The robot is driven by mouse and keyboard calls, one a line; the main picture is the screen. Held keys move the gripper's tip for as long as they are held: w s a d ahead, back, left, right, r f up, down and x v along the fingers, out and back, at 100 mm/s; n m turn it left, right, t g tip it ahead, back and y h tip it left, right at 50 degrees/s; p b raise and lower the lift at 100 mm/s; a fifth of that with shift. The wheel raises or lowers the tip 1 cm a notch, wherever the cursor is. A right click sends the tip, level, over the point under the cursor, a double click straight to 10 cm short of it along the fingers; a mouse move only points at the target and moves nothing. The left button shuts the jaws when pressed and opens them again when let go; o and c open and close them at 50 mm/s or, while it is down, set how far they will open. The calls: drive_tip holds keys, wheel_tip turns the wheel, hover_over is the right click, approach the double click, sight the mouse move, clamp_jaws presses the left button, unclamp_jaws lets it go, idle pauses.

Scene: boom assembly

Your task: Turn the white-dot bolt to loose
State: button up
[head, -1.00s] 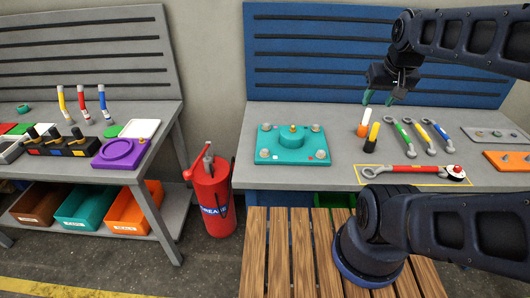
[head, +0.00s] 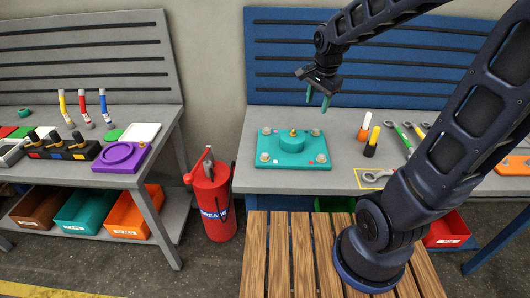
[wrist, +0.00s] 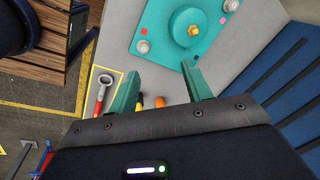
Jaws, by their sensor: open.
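The teal plate (head: 290,163) lies on the blue-backed bench, with a round raised hub (head: 292,141) and a grey bolt near each corner. A small white mark beside the front-left bolt (head: 265,157) appears to be the white dot. A red mark sits by the front-right bolt (head: 321,158). My gripper (head: 317,98) is open and empty, above and behind the plate's right side. In the wrist view my gripper (wrist: 160,74) shows both green fingers apart, with part of the plate (wrist: 170,30) beyond them. The white mark is outside that view.
A wrench (head: 372,176) lies in a yellow outline, partly hidden by my arm. An orange-and-white marker (head: 365,127) and a yellow-and-black marker (head: 372,140) stand right of the plate. More wrenches lie farther right.

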drive_tip(key=w+a+f+m+g, duration=0.1)
drive_tip(key=w+a+f+m, duration=0.25)
drive_tip(key=a+f, duration=0.4)
drive_tip(key=m+g, duration=0.1)
drive_tip(key=m, duration=0.4)
approach(265, 155)
drive_tip(key=shift+h, duration=0.3)
drive_tip(key=f, duration=0.8)
drive_tip(key=shift+w+a+f, duration=0.1)
drive_tip(key=shift+a+f, duration=0.1)
drive_tip(key=shift+a, duration=0.05)
drive_tip(key=shift+c, duration=0.4)
drive_tip(key=c, duration=0.9)
drive_tip(key=shift+n, duration=0.45)
